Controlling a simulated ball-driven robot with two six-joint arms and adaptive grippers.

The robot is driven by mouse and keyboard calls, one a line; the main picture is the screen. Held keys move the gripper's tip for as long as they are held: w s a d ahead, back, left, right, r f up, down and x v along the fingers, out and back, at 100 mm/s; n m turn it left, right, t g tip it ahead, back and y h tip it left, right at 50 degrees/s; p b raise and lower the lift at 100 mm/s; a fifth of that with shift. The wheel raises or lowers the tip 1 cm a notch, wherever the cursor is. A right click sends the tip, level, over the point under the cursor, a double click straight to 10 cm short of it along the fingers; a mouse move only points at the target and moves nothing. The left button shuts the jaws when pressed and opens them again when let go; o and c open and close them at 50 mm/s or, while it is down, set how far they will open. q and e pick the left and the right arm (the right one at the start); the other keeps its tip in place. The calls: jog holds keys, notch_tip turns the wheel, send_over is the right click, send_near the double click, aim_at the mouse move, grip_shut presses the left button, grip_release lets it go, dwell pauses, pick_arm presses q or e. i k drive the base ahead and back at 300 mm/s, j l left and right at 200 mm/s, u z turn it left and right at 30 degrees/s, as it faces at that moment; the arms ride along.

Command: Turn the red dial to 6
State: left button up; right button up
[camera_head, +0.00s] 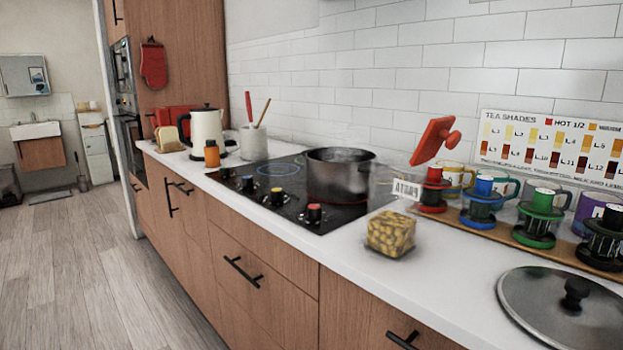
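The red dial (314,212) is a small black knob with a red top at the near right corner of the black cooktop (345,218). Its number marks are too small to read. Other knobs beside it have a yellow top (278,198), a blue top (248,184) and a dark top farther left. A dark pot (340,175) stands on the cooktop just behind the red dial, with something pale inside it. Neither of my grippers shows in the head view, and nothing touches the dial.
A block of pasta-like food (391,233) sits right of the cooktop. A glass lid (562,306) lies at the near right. Several coloured tea presses (482,207) line a wooden board. A kettle (207,132) and utensil crock (253,143) stand left. The floor left of the counter is clear.

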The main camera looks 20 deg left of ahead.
aim_at(313, 212)
jog(key=i+j, duration=0.1)
jog(key=j, duration=0.35)
jog(key=i+j, duration=0.1)
jog(key=j, duration=0.4)
jog(key=i+j, duration=0.15)
jog(key=j, duration=0.3)
jog(key=i+j, duration=0.1)
jog(key=j, duration=0.35)
